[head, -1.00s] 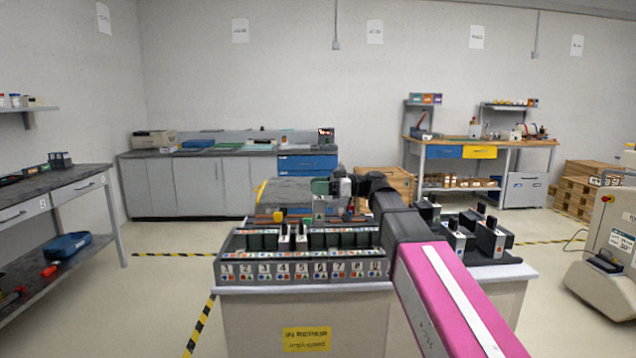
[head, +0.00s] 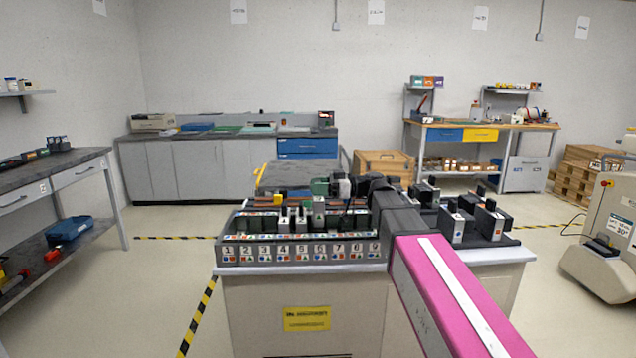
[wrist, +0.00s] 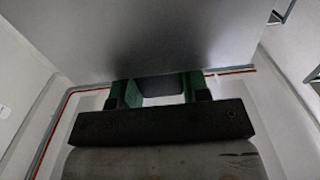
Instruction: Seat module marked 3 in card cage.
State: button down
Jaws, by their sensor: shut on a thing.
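The card cage (head: 300,257) stands on the cart, its front strip numbered with coloured marks under each number. My gripper (head: 320,187), with green fingers, is shut on a grey module (head: 319,209) over the cage. In the head view this module lines up with the mark 6 and is upright; its label is too small to read. I cannot tell whether its lower end is inside a slot. In the wrist view my gripper (wrist: 155,90) grips the dark handle (wrist: 158,88) on the module's broad grey face (wrist: 160,40). The module's far end is hidden there.
Two modules (head: 283,222) (head: 301,222) stand in the cage just left of the held one. Several dark-and-grey modules (head: 454,222) stand in a rack at the cart's right, beyond my arm. A yellow sign (head: 307,318) is on the cart's front.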

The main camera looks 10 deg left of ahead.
jog(key=shift+f, duration=3.3)
jog(key=c, duration=0.5)
grip_release()
notch_tip(320, 180, up, 4)
jog(key=shift+r, duration=0.1)
jog(key=s+a+r, duration=0.1)
jog(key=s+r, duration=0.1)
jog(key=s, duration=0.1)
jog(key=s+a+r, duration=0.2)
jog(key=s, duration=0.2)
jog(key=s+a+r, duration=0.2)
jog(key=s, duration=0.1)
jog(key=shift+s+a+r, duration=0.15)
jog(key=shift+a+r, duration=0.05)
jog(key=shift+r, duration=0.2)
